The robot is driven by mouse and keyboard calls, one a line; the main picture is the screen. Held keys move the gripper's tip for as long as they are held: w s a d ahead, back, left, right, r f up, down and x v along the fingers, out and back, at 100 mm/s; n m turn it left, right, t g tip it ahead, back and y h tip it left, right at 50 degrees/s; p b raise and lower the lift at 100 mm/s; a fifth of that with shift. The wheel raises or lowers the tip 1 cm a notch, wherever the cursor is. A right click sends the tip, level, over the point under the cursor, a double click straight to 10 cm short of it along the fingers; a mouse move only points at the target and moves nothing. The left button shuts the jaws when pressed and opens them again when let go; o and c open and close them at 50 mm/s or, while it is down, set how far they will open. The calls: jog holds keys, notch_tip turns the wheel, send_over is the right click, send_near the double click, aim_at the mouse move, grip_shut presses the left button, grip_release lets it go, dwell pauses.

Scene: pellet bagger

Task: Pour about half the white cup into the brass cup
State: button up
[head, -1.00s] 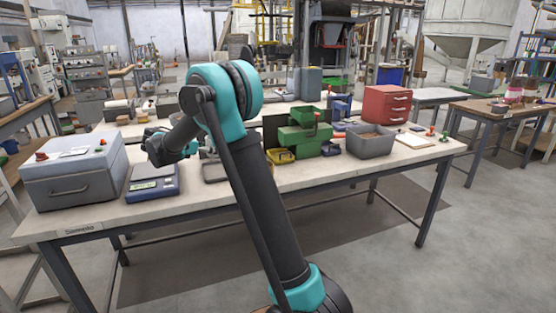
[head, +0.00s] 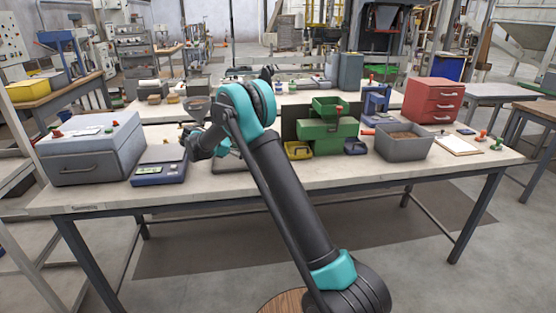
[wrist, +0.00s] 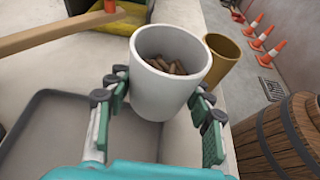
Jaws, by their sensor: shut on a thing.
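The white cup (wrist: 165,95) is between the fingers of my gripper (wrist: 161,88) in the wrist view. It stands nearly upright, with brown pellets (wrist: 168,66) lying inside below its rim. The brass cup (wrist: 222,62) is just behind and to the right of the white cup, partly hidden by it; its contents cannot be seen. In the head view my arm covers part of the bench, and I cannot make out either cup there.
The wrist view shows a grey tray (wrist: 45,100), a wooden handle (wrist: 50,35), a barrel (wrist: 275,140) and orange cones (wrist: 262,38).

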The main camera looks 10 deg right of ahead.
jog(key=shift+s+d+f, duration=0.1)
jog(key=shift+s+d+f+m+t+y, duration=0.3)
jog(key=shift+f+m+t+y, duration=0.15)
jog(key=shift+y, duration=0.25)
jog(key=shift+s+d+r+m+t+y, duration=0.35)
jog(key=shift+r+m+y, duration=0.15)
jog(key=shift+y, duration=0.2)
jog(key=shift+s+d+r+m+t+y, duration=0.15)
jog(key=shift+r+y, duration=0.05)
jog(key=shift+r, duration=0.3)
jog(key=shift+s+d+r+m+t+y, duration=0.1)
jog(key=shift+s+r+t+y, duration=0.1)
jog(key=shift+r, duration=0.25)
jog(key=shift+s+d+r+m+t+y, duration=0.15)
jog(key=shift+r+m+t+y, duration=0.3)
jog(key=shift+r+t+y, duration=0.25)
jog(key=shift+s+d+r+m+t+y, duration=0.15)
jog(key=shift+r+m+t+y, duration=0.35)
jog(key=shift+y, duration=0.25)
jog(key=shift+s+d+r+m+t+y, duration=0.15)
jog(key=shift+r+m+t+y, duration=0.2)
jog(key=shift+r+t+y, duration=0.3)
jog(key=shift+f+m+t+y+p, duration=0.4)
jog(key=shift+t+y+p, duration=0.1)
jog(key=shift+t+y, duration=0.1)
